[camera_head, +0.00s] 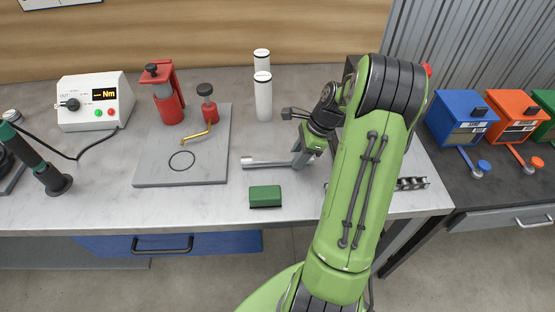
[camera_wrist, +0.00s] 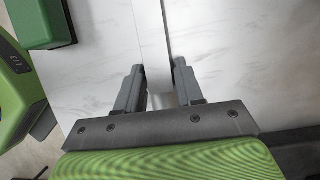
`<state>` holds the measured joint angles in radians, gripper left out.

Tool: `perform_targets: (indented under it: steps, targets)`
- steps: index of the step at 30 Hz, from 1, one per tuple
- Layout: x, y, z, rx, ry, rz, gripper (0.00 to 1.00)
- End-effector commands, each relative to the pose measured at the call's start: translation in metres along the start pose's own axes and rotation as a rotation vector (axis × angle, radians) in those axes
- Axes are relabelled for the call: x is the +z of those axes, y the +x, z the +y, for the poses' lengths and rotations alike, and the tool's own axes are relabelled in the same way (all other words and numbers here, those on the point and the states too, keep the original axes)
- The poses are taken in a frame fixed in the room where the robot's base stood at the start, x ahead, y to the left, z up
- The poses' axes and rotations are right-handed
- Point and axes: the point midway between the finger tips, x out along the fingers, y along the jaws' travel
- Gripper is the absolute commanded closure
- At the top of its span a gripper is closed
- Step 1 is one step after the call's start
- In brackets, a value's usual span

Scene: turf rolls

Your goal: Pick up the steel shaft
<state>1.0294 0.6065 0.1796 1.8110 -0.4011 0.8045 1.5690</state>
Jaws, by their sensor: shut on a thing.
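The steel shaft (camera_head: 265,162) is a slim grey bar with a wider end at its left. It lies level, close over or on the grey worktop, behind the green block; I cannot tell if it touches the top. My gripper (camera_head: 299,162) comes down on its right end and is shut on it. In the wrist view, the two grey fingers (camera_wrist: 159,78) stand on either side of the pale shaft (camera_wrist: 152,40), which runs up out of the picture. The far end of the shaft is out of the wrist view.
A green block (camera_head: 265,196) lies just in front of the shaft. A grey plate (camera_head: 205,165) with red fixtures is to the left. White cylinders (camera_head: 263,97) stand behind. A dark ridged metal part (camera_head: 412,183) is right of my arm. Coloured bins (camera_head: 462,115) stand far right.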

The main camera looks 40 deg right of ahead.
Motion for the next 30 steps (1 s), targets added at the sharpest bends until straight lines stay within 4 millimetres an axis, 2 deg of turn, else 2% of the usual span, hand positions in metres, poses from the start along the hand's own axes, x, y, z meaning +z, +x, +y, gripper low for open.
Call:
perform_targets:
  steps: [2, 11, 14, 24, 30]
  targets:
    - [0.0, 0.0, 0.0, -0.001, 0.0, 0.0, 1.0]
    - [0.001, -0.002, -0.001, -0.003, -0.004, -0.001, 1.0]
    - [0.004, -0.008, -0.001, -0.005, -0.004, -0.001, 1.0]
    - [0.031, -0.077, -0.001, -0.007, -0.004, 0.001, 1.0]
    - [0.04, -0.096, -0.001, -0.003, -0.003, 0.0, 1.0]
